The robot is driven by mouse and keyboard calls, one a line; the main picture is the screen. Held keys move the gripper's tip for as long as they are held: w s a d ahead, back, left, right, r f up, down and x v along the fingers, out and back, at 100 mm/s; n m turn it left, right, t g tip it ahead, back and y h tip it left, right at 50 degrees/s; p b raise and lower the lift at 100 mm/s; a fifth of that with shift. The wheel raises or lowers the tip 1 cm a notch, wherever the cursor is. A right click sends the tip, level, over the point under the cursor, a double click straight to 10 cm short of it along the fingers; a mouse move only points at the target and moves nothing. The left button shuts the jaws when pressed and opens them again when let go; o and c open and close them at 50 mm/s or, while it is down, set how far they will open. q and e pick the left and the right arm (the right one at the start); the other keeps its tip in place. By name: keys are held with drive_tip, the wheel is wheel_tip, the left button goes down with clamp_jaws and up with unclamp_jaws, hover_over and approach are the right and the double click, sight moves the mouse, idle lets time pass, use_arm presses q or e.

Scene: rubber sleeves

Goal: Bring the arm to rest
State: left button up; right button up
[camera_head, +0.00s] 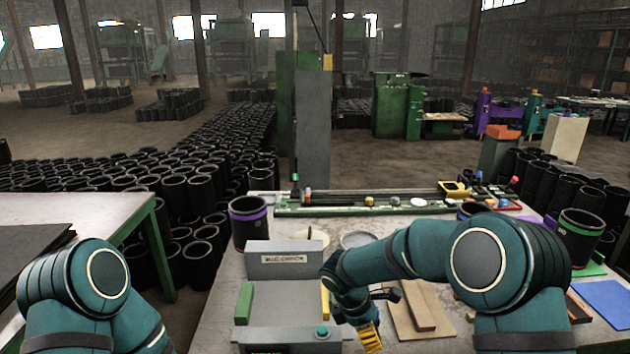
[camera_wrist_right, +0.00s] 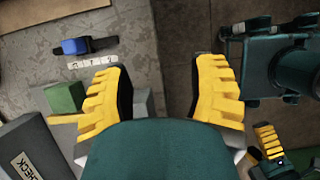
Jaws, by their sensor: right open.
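My right arm (camera_head: 430,250) reaches in from the right in the head view and bends down over the worktable (camera_head: 215,300). My right gripper (camera_head: 370,338) hangs near the front of the table, just right of the grey check fixture (camera_head: 285,262). In the right wrist view its yellow fingers are spread wide, and the right gripper (camera_wrist_right: 158,72) holds nothing. My left arm (camera_head: 90,285) is folded at the lower left of the head view, its gripper out of that frame. A yellow-fingered gripper, apparently my left gripper (camera_wrist_right: 268,140), shows small in the wrist view; its opening is unclear.
A green block (camera_head: 243,303) stands on the fixture's left side. A black sleeve with a purple band (camera_head: 248,222) stands behind the fixture. Flat brown boards (camera_head: 415,312) lie right of the gripper. A black sleeve with a green band (camera_head: 580,236) stands at the right.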

drive_tip(key=s+a+f+m+y, duration=0.1)
drive_tip(key=s+f+m+y, duration=0.3)
drive_tip(key=s+f+m, duration=0.4)
drive_tip(key=s+a+f+m+t+y, duration=0.1)
drive_tip(key=s+f+m+y, duration=0.3)
drive_tip(key=s+f+m, duration=0.4)
drive_tip(key=s+m, duration=0.4)
drive_tip(key=s, duration=0.1)
drive_tip(key=shift+s+a+f+t, duration=0.2)
drive_tip(key=shift+f+t, duration=0.05)
drive_tip(key=shift+t, duration=0.05)
